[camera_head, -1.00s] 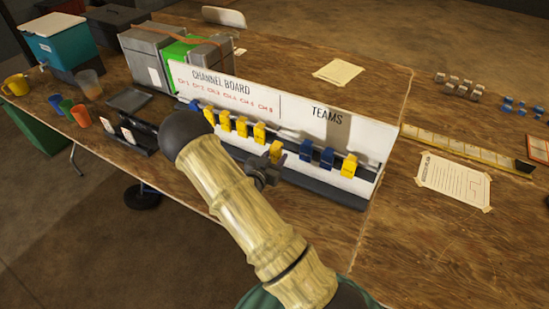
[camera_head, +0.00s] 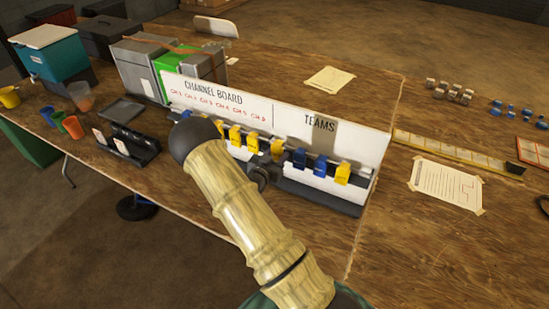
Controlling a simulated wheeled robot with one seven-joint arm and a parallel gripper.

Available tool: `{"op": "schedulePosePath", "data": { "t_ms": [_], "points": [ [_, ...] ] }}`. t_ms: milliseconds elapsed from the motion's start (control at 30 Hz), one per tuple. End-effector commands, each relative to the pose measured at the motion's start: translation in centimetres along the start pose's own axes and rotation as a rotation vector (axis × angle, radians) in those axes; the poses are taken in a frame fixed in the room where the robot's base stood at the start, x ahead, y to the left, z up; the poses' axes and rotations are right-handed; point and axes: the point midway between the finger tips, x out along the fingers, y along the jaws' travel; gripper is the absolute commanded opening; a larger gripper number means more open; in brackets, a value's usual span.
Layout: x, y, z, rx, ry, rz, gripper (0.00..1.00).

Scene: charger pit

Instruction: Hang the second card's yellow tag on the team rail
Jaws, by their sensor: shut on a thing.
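My gripper (camera_head: 262,170) is in front of the board, its jaws partly hidden by my arm. It is shut on a yellow tag (camera_head: 277,150), upright near the divider between CHANNEL BOARD and TEAMS. I cannot tell whether this tag touches the rail. The team rail (camera_head: 310,154) runs below TEAMS; two blue tags (camera_head: 299,158) and a yellow tag (camera_head: 342,173) hang there, right of the held tag. Several yellow tags (camera_head: 235,134) hang on the channel side. Two white cards (camera_head: 121,146) stand in a black holder (camera_head: 140,150) at left.
Cups (camera_head: 72,127), a dark tray (camera_head: 121,109) and a teal box (camera_head: 52,60) are at left. Grey and green cases (camera_head: 172,65) stand behind the board. A taped sheet (camera_head: 445,187) lies right on the wooden table (camera_head: 430,260). The board's ledge (camera_head: 325,202) lies close to my gripper.

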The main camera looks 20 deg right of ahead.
Motion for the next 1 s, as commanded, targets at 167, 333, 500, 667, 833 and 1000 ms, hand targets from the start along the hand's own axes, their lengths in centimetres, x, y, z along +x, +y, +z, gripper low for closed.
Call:
{"op": "schedulePosePath", "data": {
  "t_ms": [167,333,500,667,833,1000],
  "points": [
    [1.1,0.0,-0.2,0.0,0.0,0.001,0.19],
    [1.8,0.0,0.3,-0.001,0.0,-0.001,0.19],
    [1.8,0.0,1.0,-0.001,0.0,0.0,0.19],
    [1.8,0.0,1.1,0.0,0.0,0.0,0.19],
    [1.8,0.0,1.1,0.0,0.0,0.0,0.19],
    [1.8,0.0,1.1,0.0,0.0,0.0,0.59]
  ]
}}
